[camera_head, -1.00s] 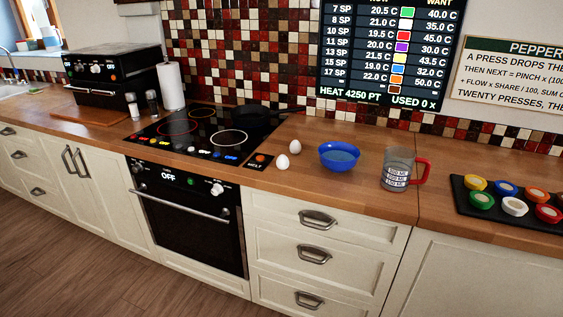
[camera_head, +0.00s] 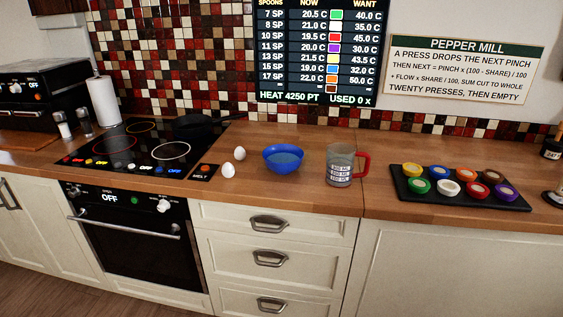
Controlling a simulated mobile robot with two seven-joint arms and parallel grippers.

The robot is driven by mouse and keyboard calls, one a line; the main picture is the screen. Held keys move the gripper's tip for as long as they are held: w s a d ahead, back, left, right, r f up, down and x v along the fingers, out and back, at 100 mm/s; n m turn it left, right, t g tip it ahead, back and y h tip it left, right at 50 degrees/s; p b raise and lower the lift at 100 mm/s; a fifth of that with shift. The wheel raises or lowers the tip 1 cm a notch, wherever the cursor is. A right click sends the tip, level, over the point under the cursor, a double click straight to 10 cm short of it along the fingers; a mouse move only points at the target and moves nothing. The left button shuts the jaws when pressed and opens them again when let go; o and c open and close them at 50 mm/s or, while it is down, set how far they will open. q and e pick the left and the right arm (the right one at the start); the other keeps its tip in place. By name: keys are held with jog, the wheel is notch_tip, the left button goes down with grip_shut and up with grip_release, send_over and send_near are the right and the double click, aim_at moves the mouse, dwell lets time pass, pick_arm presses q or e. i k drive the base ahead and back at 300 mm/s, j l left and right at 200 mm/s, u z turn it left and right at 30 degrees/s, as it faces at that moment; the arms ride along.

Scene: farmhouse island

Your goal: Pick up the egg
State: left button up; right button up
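Two white eggs lie on the wooden counter, between the cooktop and a blue bowl. The front egg (camera_head: 228,170) is nearer the counter's front edge, beside the small MELT panel. The back egg (camera_head: 239,153) is a little behind it and to the right. They look close together but apart. Neither of my grippers shows in the head view.
The blue bowl (camera_head: 283,158) stands right of the eggs, then a measuring cup (camera_head: 340,166) with a red handle. A black tray (camera_head: 409,193) holds several coloured pots. A dark pan (camera_head: 196,124) rests on the cooktop (camera_head: 135,148). Counter in front of the bowl is clear.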

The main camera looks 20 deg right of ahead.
aim_at(228, 171)
jog(key=i+j+z, duration=0.1)
jog(key=i+j, duration=0.15)
jog(key=i+j+z, duration=0.15)
jog(key=j, duration=0.25)
jog(key=i+j+z, duration=0.1)
jog(key=i+j, duration=0.25)
